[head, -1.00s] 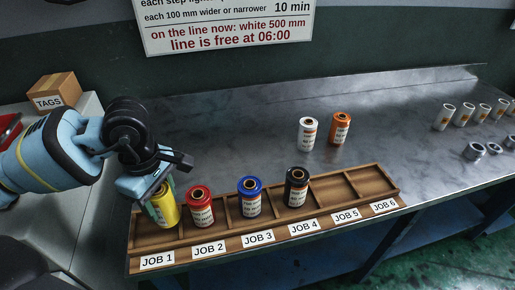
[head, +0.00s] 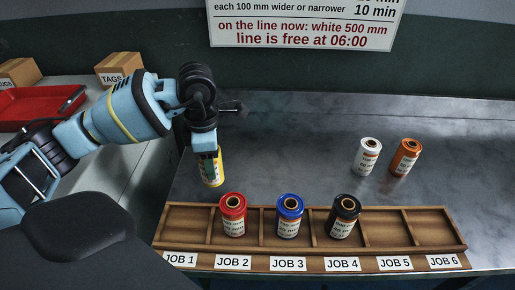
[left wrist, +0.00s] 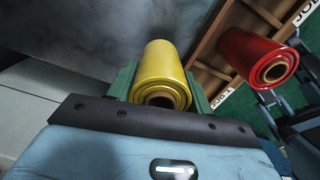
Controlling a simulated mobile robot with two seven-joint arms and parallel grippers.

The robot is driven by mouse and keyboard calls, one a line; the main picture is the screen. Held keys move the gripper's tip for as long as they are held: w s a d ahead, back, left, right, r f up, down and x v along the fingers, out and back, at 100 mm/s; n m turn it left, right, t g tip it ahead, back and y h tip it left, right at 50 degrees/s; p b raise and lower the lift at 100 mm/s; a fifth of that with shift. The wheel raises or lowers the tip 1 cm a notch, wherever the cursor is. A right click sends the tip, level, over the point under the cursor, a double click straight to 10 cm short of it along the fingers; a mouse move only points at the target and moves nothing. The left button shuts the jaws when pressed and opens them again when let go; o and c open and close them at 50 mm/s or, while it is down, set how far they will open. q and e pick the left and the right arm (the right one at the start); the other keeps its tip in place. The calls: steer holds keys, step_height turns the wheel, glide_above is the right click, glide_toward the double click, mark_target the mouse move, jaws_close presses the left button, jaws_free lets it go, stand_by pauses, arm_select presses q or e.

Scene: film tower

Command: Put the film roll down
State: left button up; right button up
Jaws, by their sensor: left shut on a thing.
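The yellow film roll (head: 216,168) is upright in my left gripper (head: 208,165), behind the JOB 1 end of the wooden rack (head: 255,250). In the left wrist view the green fingers close on both sides of the yellow roll (left wrist: 163,72). I cannot tell whether its base touches the metal table (head: 290,150). The JOB 1 compartment is empty. The red roll (head: 233,215) stands in JOB 2, the blue roll (head: 290,217) in JOB 3 and the black roll (head: 343,217) in JOB 4. My right gripper is not in view.
A white roll (head: 367,157) and an orange roll (head: 404,157) stand on the table, right of centre. JOB 5 and JOB 6 are empty. The table between the yellow and white rolls is clear. A red tray (head: 35,105) and a TAGS box (head: 119,69) are at the left.

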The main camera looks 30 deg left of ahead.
arm_select(q)
steer(key=w+f, duration=0.1)
steer(key=w, duration=0.3)
steer(key=w+f, duration=0.2)
steer(key=w, duration=0.2)
steer(key=w+f, duration=0.1)
steer(key=w, duration=0.3)
steer(key=shift+d+f+p, duration=0.25)
steer(key=shift+d+p, duration=0.05)
steer(key=shift+f, duration=0.15)
steer(key=o, duration=1.1)
step_height(320, 180, up, 12)
steer(key=shift+s+r, duration=0.1)
steer(key=shift+r, duration=0.05)
